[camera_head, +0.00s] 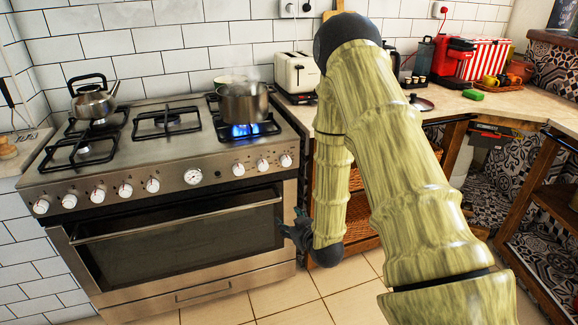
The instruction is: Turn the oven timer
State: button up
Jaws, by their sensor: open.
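The oven (185,240) is a wide steel range with a row of white knobs along its front panel. A round white-faced dial (193,176), which looks like the timer, sits between the left and right groups of knobs. My gripper (288,228) is dark and small in view. It is low at the right front edge of the oven, beside the right end of the door handle, below and right of the dial. It is open with nothing visible in it. I cannot tell whether it touches the oven.
A steaming pot (243,103) stands over a lit blue burner at the back right. A kettle (93,100) stands at the back left. The oven door handle (180,219) sticks out below the knobs. A toaster (297,73) is on the counter. Floor tiles (320,285) in front are clear.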

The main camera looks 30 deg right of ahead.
aim_at(287, 163)
jog(key=w+d+r+t+h, duration=0.1)
jog(key=w+d+r+t, duration=0.3)
jog(key=d+r, duration=0.5)
jog(key=w, duration=0.3)
jog(key=w+r, duration=0.1)
jog(key=w, duration=0.3)
jog(key=w+r, duration=0.1)
jog(key=w, duration=0.2)
jog(key=shift+w+a, duration=0.2)
jog(key=shift+a, duration=0.05)
jog(key=c, duration=1)
jog(key=shift+c, duration=0.2)
jog(key=o, duration=1)
jog(key=shift+o, duration=0.2)
jog(key=shift+s, duration=0.1)
